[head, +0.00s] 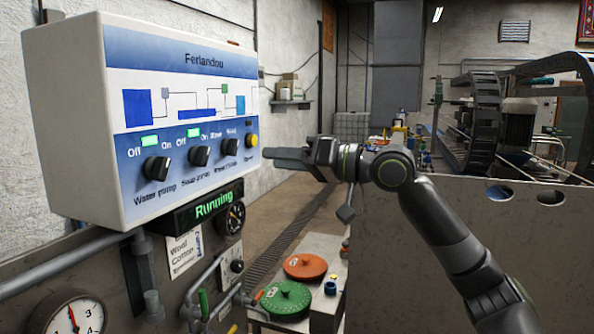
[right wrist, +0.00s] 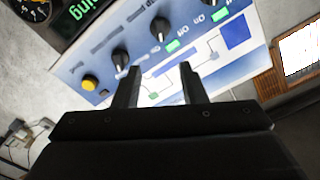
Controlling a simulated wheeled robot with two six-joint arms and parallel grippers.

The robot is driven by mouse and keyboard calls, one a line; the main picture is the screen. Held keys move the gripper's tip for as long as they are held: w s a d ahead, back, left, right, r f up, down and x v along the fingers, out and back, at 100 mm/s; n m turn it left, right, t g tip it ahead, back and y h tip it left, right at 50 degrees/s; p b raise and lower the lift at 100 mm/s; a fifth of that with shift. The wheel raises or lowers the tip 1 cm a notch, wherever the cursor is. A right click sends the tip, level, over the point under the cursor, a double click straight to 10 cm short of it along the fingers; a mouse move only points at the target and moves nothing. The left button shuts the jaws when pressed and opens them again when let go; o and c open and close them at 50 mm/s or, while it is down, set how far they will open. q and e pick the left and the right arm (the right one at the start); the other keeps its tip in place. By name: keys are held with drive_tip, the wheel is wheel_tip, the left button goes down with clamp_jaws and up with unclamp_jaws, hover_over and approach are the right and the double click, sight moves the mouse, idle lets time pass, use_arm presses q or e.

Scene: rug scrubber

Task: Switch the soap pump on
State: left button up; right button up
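The soap pump knob (head: 200,155) is a black rotary knob, second from the left on the white and blue control box. A green lamp (head: 194,132) above it is lit, between its "Off" and "On" labels; I cannot read the knob's pointing direction surely. My right gripper (head: 275,158) is right of the box, its fingers pointing left at about knob height. In the right wrist view, its two fingers are apart with nothing between them, and the soap pump knob (right wrist: 160,28) lies beyond the fingertips, not touched. My left gripper is not in view.
The water pump knob (head: 157,168), a third knob (head: 229,146) and a yellow button (head: 252,140) sit close by. A green "Running" display (head: 213,204) is below. A gauge (head: 73,318), pipes, and red (head: 305,266) and green (head: 286,298) lids lie lower.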

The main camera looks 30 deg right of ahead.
drive_tip(key=shift+b+v, duration=0.5)
drive_tip(key=shift+v, duration=0.8)
